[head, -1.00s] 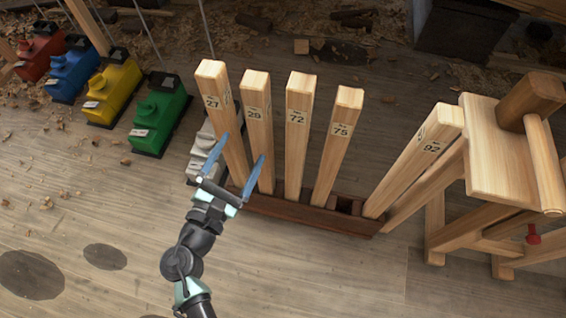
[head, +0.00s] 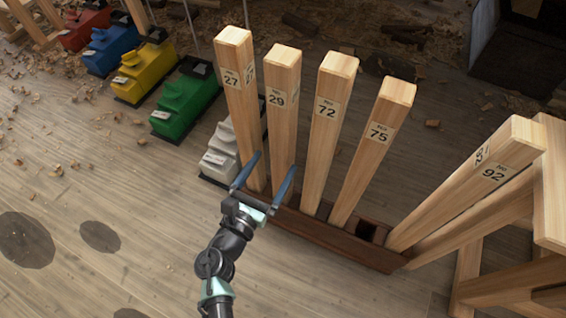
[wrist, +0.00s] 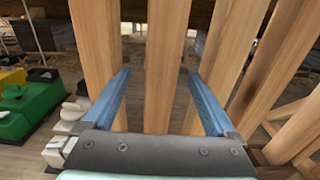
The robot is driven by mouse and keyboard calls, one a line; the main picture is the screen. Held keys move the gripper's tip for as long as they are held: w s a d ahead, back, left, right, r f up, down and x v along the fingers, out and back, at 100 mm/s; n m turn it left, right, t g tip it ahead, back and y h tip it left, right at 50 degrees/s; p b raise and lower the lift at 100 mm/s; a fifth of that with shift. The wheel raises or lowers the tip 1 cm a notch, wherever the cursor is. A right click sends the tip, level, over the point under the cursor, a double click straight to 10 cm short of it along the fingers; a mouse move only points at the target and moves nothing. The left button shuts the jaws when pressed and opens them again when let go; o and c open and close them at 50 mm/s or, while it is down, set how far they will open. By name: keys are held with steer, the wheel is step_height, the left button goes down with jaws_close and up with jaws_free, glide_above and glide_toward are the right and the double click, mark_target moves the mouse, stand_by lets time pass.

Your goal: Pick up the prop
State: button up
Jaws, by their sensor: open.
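Several tall wooden props stand in a low dark rack (head: 335,240), with number labels near their tops. They are prop 27 (head: 238,100), prop 29 (head: 281,120), prop 72 (head: 326,130) and prop 75 (head: 370,150), with prop 92 (head: 455,190) leaning to the right. My gripper (head: 274,163) is open and empty low by props 27 and 29. In the wrist view, its two fingers (wrist: 158,72) flank the line of one upright prop (wrist: 166,60), which looks like prop 29. I cannot tell whether it lies between the fingertips or just beyond.
Red (head: 86,28), blue (head: 112,50), yellow (head: 145,72) and green (head: 188,102) block-shaped things stand at the upper left, with a white one (head: 222,150) close left of prop 27. A wooden trestle (head: 510,270) stands at right. The floor at lower left is open.

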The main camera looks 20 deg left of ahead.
mark_target(278, 159)
steer(key=w+b, duration=0.1)
steer(key=w, duration=0.1)
steer(key=w+b, duration=0.1)
steer(key=w, duration=0.1)
steer(key=shift+w+d+f+b, duration=0.2)
steer(key=shift+b, duration=0.1)
steer(key=shift+w+r, duration=0.1)
steer(key=shift+w, duration=0.35)
jaws_close()
steer(key=shift+r, duration=0.15)
